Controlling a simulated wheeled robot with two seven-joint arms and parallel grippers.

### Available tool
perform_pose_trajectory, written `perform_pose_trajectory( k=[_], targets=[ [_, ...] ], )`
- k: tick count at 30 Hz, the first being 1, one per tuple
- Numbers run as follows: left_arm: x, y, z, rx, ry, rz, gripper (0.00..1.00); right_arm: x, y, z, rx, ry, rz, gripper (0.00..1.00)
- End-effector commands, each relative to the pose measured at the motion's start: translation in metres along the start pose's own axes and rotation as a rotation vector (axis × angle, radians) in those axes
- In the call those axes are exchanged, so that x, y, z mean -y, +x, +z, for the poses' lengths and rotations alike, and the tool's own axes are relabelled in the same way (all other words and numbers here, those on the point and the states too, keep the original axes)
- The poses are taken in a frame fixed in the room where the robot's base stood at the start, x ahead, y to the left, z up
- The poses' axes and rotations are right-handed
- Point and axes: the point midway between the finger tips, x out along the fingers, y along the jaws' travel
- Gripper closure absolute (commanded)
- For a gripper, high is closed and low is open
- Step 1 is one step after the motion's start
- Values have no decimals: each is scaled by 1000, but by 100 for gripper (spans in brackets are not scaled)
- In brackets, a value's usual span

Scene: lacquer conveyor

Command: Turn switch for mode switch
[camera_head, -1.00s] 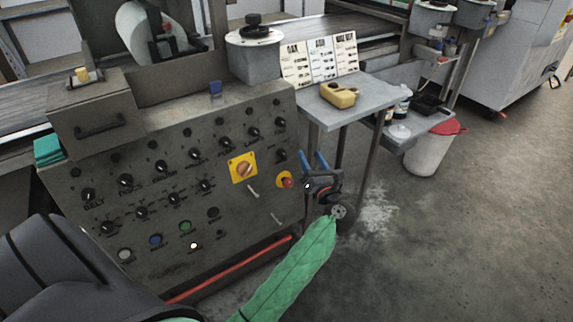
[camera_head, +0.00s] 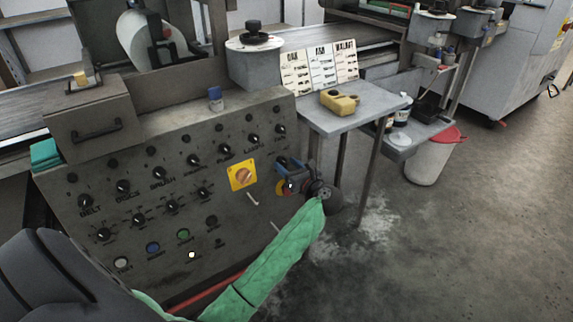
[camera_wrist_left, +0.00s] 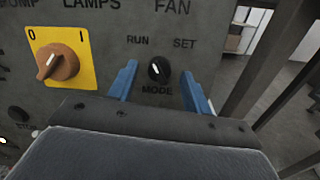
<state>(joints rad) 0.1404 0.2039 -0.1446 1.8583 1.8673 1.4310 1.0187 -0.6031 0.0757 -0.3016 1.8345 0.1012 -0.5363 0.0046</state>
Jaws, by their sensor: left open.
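The mode switch (camera_wrist_left: 159,70) is a small black knob with a white pointer, between the printed words RUN and SET and above MODE. Its pointer leans a little left of straight up. In the left wrist view my left gripper (camera_wrist_left: 160,88) is open, with one blue finger on each side of the knob and a gap to it. In the head view my left gripper (camera_head: 288,170) is at the right end of the control panel (camera_head: 130,225) and hides the mode switch. My right gripper is not in view.
A yellow plate with an orange rotary switch (camera_wrist_left: 58,62) is just left of the mode knob. A red button on yellow is partly hidden behind my gripper. A grey side table (camera_head: 350,117) with a yellow object (camera_head: 338,101) stands to the right.

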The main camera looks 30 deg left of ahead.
Motion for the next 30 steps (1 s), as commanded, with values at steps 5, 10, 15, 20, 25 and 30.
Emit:
perform_pose_trajectory(
  k=[5, 10, 15, 20, 25, 30],
  targets=[
    [0, 9, 0, 1, 1, 0, 51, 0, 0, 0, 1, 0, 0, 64],
    [0, 10, 0, 0, 0, 0, 51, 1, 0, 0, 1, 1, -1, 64],
    [0, 10, 0, 0, 0, 0, 62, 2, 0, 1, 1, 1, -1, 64],
    [0, 9, 0, 0, 0, 0, 94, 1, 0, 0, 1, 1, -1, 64],
    [0, 9, 0, 0, 3, 0, 95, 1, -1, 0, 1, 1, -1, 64],
    [0, 9, 2, 0, 35, -7, 95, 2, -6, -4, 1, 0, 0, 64]
  ],
)
